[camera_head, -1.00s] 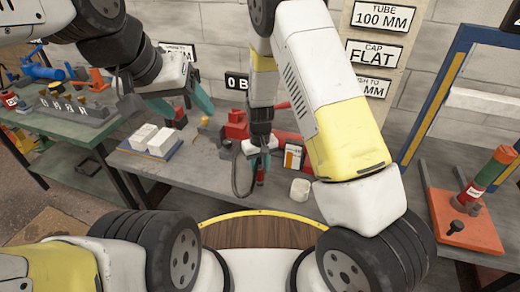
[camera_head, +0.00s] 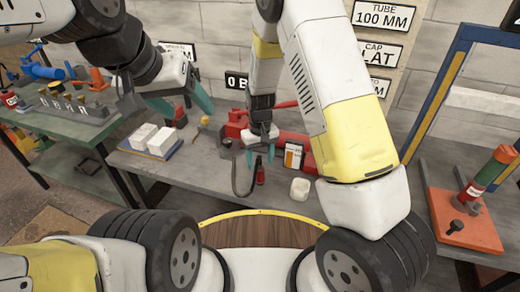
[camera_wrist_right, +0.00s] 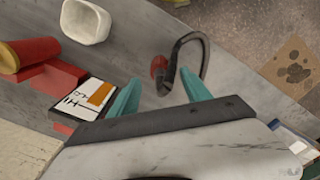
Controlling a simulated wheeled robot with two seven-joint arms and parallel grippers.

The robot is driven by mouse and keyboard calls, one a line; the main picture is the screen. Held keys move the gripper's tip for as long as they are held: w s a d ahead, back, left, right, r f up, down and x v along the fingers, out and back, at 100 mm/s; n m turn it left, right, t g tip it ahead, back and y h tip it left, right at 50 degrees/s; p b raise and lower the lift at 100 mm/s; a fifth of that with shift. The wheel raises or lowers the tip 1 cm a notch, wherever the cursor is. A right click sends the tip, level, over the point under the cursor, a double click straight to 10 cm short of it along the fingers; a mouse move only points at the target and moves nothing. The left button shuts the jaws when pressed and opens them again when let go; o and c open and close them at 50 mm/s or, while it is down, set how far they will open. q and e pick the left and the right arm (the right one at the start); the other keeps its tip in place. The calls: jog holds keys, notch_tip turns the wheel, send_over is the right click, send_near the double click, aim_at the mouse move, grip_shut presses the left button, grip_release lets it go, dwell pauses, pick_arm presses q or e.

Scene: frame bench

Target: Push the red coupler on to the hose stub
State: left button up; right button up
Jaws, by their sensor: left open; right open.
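The red coupler (camera_head: 260,176) stands near the front of the grey bench. In the right wrist view the coupler (camera_wrist_right: 158,66) is at the end of the curved black hose (camera_wrist_right: 190,45), just beyond the fingertips. The hose (camera_head: 236,178) also bends beside it in the head view. How far the coupler sits on the stub cannot be told. My right gripper (camera_head: 261,156) is open and empty just above the coupler; its teal fingers (camera_wrist_right: 160,88) are spread apart. My left gripper (camera_head: 182,107) is open and empty above the bench's left part.
White blocks on a tray (camera_head: 158,153) lie to the left. A red fixture (camera_head: 238,124) is behind. An orange stand (camera_head: 462,222) is far right.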

jog(key=shift+r, duration=1.65)
jog(key=s+d+r+m+t+y, duration=0.1)
jog(key=s+d+r, duration=0.25)
jog(key=r, duration=0.65)
jog(key=s+d+r+m+t+y, duration=0.15)
jog(key=d+r, duration=0.25)
jog(key=r, duration=0.6)
jog(key=s+d+r+t, duration=0.1)
jog(key=s+d+r, duration=0.1)
jog(key=s, duration=0.3)
jog(key=s+d+r+m+t, duration=0.1)
jog(key=s+d+r, duration=0.1)
jog(key=s+r, duration=0.2)
jog(key=s+d+r+t, duration=0.1)
jog(key=s+d+r, duration=0.1)
jog(key=s+r, duration=0.2)
jog(key=shift+s+d+t, duration=0.35)
jog(key=shift+s+d, duration=0.05)
jog(key=shift+s, duration=0.45)
jog(key=shift+m, duration=0.25)
